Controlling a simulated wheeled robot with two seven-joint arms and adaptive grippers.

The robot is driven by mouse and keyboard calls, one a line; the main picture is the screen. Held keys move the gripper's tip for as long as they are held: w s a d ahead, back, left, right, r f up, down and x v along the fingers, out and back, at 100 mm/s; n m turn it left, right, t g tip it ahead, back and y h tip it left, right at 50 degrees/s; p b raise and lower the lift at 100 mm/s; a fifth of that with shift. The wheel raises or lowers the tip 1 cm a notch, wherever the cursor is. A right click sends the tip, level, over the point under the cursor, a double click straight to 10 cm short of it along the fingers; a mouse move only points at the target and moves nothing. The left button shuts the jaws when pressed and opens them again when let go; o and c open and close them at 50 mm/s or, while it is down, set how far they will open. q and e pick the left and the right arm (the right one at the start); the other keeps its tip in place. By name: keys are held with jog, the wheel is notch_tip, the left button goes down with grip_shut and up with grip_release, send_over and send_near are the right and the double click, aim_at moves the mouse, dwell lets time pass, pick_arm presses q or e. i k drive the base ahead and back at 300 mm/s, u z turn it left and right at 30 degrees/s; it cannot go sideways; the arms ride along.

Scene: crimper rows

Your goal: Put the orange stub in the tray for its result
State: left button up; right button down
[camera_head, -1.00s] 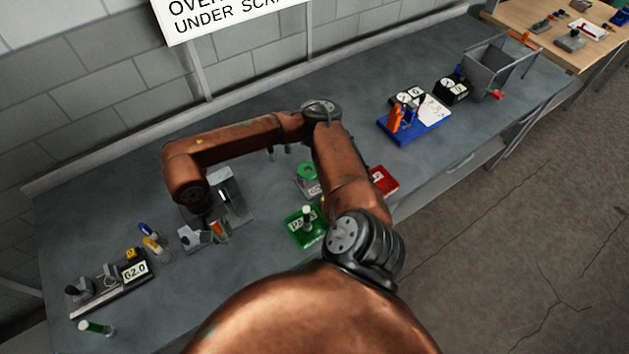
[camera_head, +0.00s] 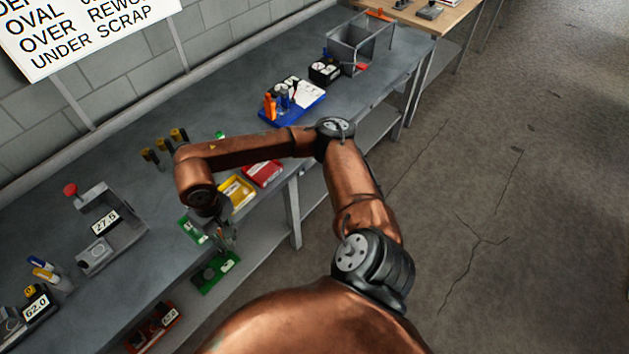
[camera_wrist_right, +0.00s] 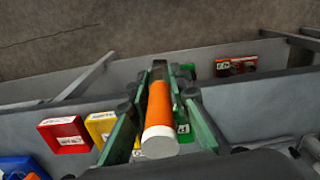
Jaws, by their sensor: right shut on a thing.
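My right gripper (camera_head: 226,242) is over the front edge of the bench, beside the green tray (camera_head: 192,230). In the right wrist view it is shut on the orange stub (camera_wrist_right: 160,112), which has a white end. The stub lies lengthwise between the fingers, clear of any tray. A yellow tray (camera_head: 240,203) and a red tray (camera_head: 262,181) stand along the bench edge. A second green tray (camera_head: 208,283) and a red tray (camera_head: 141,343) with things in it are on the lower shelf. My left gripper is not in view.
A blue tray (camera_head: 310,103) and a grey bin (camera_head: 345,58) stand farther back. A wall sign (camera_head: 85,35) includes "UNDER SCRAP".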

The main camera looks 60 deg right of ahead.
aim_at(262, 171)
jog(key=z, duration=0.05)
jog(key=k, duration=0.4)
jog(key=z, duration=1.05)
jog(key=i, duration=1.4)
jog(key=u, duration=0.7)
